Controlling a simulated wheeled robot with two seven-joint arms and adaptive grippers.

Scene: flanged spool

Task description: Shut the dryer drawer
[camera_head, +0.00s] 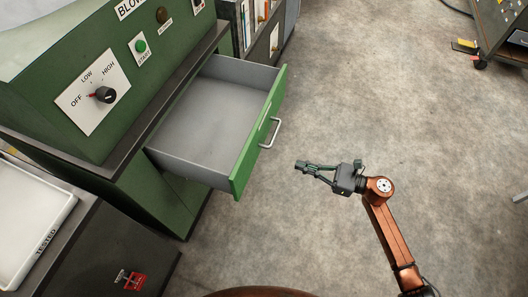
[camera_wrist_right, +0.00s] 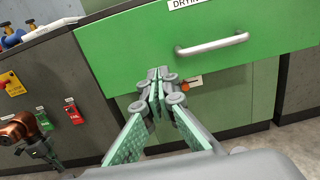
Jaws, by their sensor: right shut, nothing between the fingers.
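The dryer drawer (camera_head: 215,118) is pulled out of the green cabinet, its grey inside empty. Its green front (camera_head: 258,135) carries a silver bar handle (camera_head: 271,133). In the right wrist view the drawer front (camera_wrist_right: 130,45) fills the top, with the handle (camera_wrist_right: 212,45) right of centre. My right gripper (camera_head: 301,165) is shut and empty, in front of the drawer and apart from it in the head view. Its fingertips (camera_wrist_right: 158,78) point toward the front's lower edge, left of the handle. A copper joint with dark links, apparently my left gripper (camera_wrist_right: 38,150), shows at the wrist view's left edge; its jaws are unclear.
The cabinet's sloped panel has a black knob (camera_head: 104,94) and a green button (camera_head: 141,46). A dark cabinet with a white tray (camera_head: 30,225) stands at lower left. A shelf stands behind the dryer. Open concrete floor (camera_head: 370,110) lies to the right, with a wheeled cart (camera_head: 500,35) at upper right.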

